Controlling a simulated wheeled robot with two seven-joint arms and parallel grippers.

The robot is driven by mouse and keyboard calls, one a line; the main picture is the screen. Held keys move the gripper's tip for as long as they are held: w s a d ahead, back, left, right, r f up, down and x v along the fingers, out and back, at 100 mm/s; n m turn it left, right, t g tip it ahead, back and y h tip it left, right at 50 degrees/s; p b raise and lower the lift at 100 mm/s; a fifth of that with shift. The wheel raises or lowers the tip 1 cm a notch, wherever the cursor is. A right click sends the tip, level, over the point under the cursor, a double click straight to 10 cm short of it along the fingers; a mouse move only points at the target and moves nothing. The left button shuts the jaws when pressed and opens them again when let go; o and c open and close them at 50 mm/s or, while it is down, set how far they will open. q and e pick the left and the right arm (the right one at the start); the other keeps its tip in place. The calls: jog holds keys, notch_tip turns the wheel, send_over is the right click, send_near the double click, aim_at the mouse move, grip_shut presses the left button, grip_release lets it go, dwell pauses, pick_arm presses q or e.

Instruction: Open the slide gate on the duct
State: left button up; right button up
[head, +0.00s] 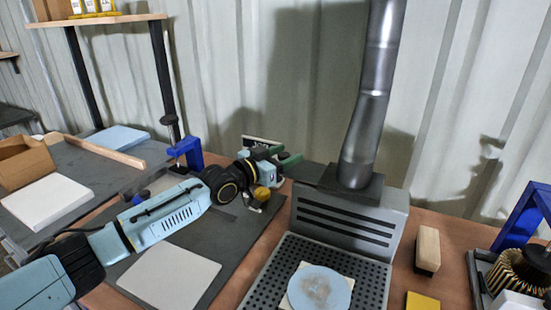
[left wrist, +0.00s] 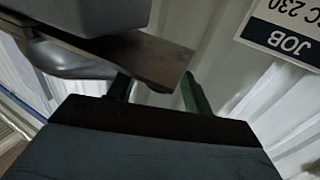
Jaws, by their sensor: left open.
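The duct (head: 378,90) is a grey metal pipe rising from a dark collar (head: 350,184) on a grey vented box. A flat dark plate (head: 312,171), which looks like the slide gate, sticks out to the left of the collar. My left gripper (head: 284,158) has green fingers and is at the plate's left end. In the left wrist view, the open fingers (left wrist: 156,88) stand apart near the end of the dark plate (left wrist: 150,55), which crosses in front of them. I cannot tell whether they touch it. My right gripper is not in view.
A perforated tray (head: 262,285) with a blue disc (head: 320,287) lies before the box. A wooden block (head: 428,248) and a pleated cartridge (head: 518,272) are at right. A blue clamp (head: 188,152) stands behind my left arm. A label (left wrist: 285,30) hangs on the wall.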

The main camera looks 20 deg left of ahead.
pick_arm(q)
jog(key=p+v, duration=0.1)
jog(key=v, duration=1.2)
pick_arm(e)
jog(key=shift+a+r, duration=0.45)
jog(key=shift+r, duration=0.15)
pick_arm(q)
jog(key=shift+s+a+r, duration=0.1)
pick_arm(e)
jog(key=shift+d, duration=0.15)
